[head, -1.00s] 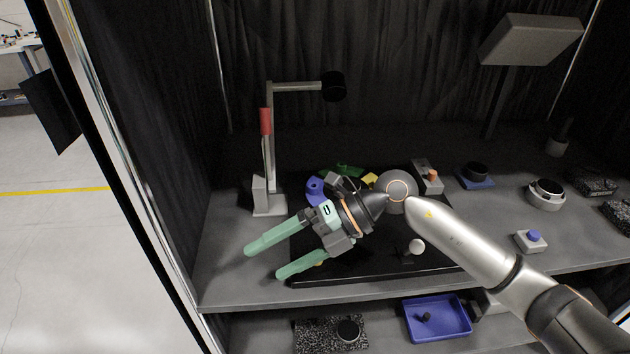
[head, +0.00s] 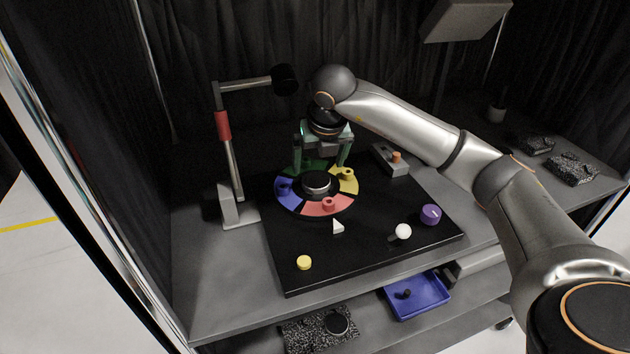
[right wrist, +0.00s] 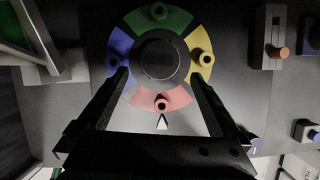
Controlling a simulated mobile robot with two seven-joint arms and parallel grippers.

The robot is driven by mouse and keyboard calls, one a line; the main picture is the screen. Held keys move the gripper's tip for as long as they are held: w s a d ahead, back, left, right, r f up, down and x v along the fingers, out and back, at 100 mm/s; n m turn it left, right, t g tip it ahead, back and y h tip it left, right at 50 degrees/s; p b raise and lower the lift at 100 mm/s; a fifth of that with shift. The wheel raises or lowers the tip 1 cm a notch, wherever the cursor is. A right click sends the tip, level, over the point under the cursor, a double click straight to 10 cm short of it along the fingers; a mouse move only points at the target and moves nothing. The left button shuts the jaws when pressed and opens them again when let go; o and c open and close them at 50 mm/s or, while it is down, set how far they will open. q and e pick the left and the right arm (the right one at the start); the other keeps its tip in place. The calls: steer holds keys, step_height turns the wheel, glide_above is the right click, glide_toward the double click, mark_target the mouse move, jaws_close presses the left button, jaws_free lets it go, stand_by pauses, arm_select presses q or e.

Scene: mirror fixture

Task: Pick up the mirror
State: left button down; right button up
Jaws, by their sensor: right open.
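A ring of blue, green, yellow and red segments (head: 326,205) lies on a black board (head: 370,245). At its centre sits a round dark disc with a pale rim (head: 317,182); it may be the mirror, but I cannot tell for sure. My right gripper (head: 320,167) points down over the back of the ring, open and empty. In the right wrist view its fingers (right wrist: 160,76) are spread on either side of the disc (right wrist: 159,58), over the blue and yellow segments. Contact cannot be told. My left gripper is not in view.
A stand with a red sleeve (head: 223,126) and black head rises left of the ring. A grey block with an orange knob (head: 389,160) is at right. A blue tray (head: 417,296) is below.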

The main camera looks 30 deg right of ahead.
mark_target(316, 180)
steer(key=shift+p+x, duration=0.5)
steer(key=shift+x, duration=2.6)
steer(key=shift+s, duration=0.15)
steer(key=c, duration=1.3)
